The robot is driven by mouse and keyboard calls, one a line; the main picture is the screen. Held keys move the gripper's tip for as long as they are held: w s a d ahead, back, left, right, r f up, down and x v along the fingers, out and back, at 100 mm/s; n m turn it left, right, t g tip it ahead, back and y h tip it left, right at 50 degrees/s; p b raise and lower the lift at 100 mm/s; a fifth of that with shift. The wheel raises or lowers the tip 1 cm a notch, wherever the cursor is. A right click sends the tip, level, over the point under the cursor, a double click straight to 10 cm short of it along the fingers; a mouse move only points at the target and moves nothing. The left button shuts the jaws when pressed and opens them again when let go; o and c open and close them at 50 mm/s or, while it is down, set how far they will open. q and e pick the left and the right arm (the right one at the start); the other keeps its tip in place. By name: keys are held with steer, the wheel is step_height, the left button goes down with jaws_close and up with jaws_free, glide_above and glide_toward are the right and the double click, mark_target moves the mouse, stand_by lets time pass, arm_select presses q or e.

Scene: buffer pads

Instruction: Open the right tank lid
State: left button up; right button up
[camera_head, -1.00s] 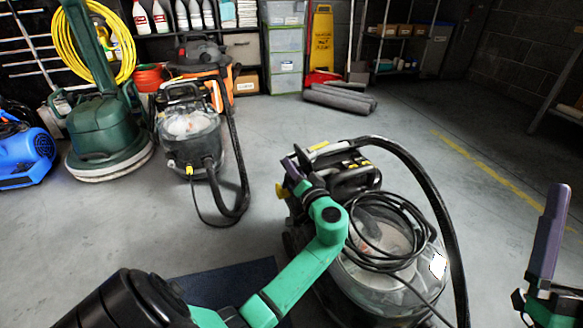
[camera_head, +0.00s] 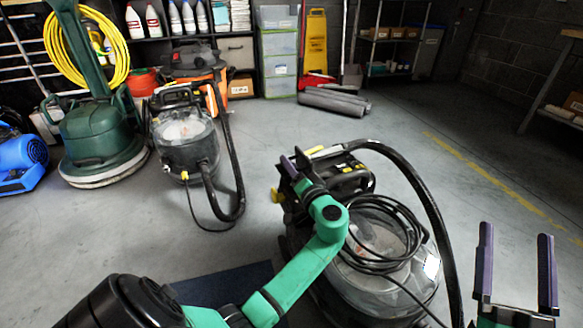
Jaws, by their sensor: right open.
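A machine with a clear rounded tank (camera_head: 415,285) stands on the floor at centre right. A black cable is coiled over its top. Its black upper body (camera_head: 350,180) has yellow parts, and a black hose (camera_head: 425,190) arches to its right. I cannot make out a separate lid edge. My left gripper (camera_head: 290,168) is at the machine's rear left, close to the black body; whether it touches cannot be told, and its jaws are seen too edge-on to judge. My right gripper (camera_head: 516,268) is at the lower right, open and empty, fingers pointing up, to the right of the tank and hose.
A second machine (camera_head: 185,140) with a hose stands further back left. A green floor polisher (camera_head: 100,140) and a blue blower (camera_head: 20,160) are at the left. Grey rolls (camera_head: 335,101) lie at the back. A dark mat (camera_head: 225,285) lies below my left arm. Floor at right is clear.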

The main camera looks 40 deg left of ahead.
arm_select(q)
steer(key=shift+d+f, duration=0.1)
steer(key=shift+f, duration=0.05)
steer(key=shift+s+d, duration=0.1)
steer(key=shift+d, duration=0.1)
steer(key=shift+s+d, duration=0.1)
steer(key=shift+d, duration=0.15)
steer(key=p+v, duration=0.3)
steer(key=v, duration=1)
steer(key=shift+d, duration=0.15)
arm_select(e)
steer(key=s+f+g, duration=0.3)
steer(key=f, duration=0.6)
steer(key=s+a+f+m+g+h, duration=0.1)
steer(key=s+f+g, duration=0.2)
steer(key=f, duration=0.7)
steer(key=s+a+f+g+h, duration=0.1)
steer(key=s+f+g, duration=0.3)
steer(key=f, duration=0.6)
steer(key=shift+a+f+m, duration=0.25)
steer(key=shift+m, duration=0.05)
arm_select(q)
steer(key=shift+s, duration=0.1)
